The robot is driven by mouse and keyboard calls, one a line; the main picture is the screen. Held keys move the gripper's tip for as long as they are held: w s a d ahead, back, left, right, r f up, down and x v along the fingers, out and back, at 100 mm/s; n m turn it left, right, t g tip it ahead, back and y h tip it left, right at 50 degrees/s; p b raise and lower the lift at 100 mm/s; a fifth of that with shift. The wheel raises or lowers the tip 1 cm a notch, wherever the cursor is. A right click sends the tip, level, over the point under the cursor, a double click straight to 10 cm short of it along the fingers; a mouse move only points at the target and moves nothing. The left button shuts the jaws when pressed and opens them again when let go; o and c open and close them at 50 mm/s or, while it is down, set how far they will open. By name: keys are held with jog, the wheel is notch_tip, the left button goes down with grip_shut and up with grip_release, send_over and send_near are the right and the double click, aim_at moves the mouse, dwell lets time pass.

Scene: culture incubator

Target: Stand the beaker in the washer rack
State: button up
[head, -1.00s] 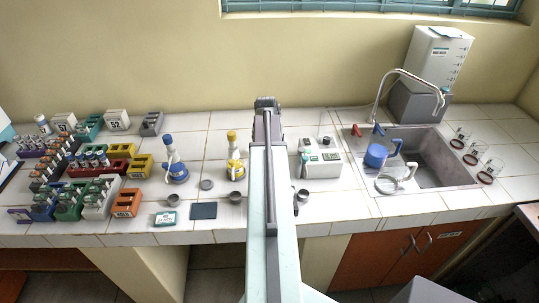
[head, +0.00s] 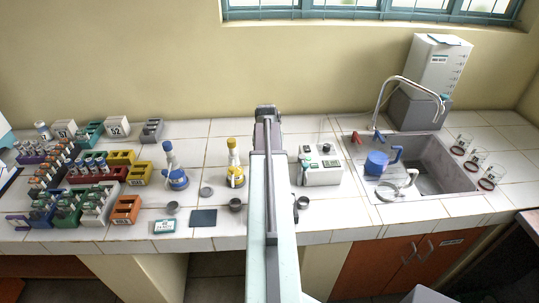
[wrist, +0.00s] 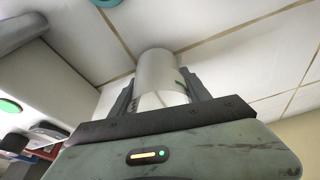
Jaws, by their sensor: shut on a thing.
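My gripper (wrist: 160,90) is shut on a pale, translucent cylinder, which looks like the beaker (wrist: 156,66). A finger presses on each side of it in the wrist view. In the head view my arm reaches away over the counter and its end (head: 266,110) is near the back wall; the beaker and the fingertips are hidden there. I cannot pick out the washer rack for certain. Several clear glass vessels with dark reddish rings (head: 475,157) stand in a row right of the sink.
The sink (head: 440,178) at right has a tall tap (head: 410,80); a blue jug (head: 377,163) stands at its left side. A white instrument (head: 320,170) is right of my arm. Wash bottles (head: 175,176) and coloured tube racks (head: 125,209) fill the left. Tiles between instrument and sink are partly clear.

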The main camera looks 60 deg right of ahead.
notch_tip(320, 180, up, 15)
jog(key=p, duration=1.3)
jog(key=shift+f+p, duration=0.15)
jog(key=shift+p, duration=0.25)
jog(key=shift+f+b, duration=0.3)
jog(key=shift+b, duration=0.05)
jog(key=shift+r, duration=0.1)
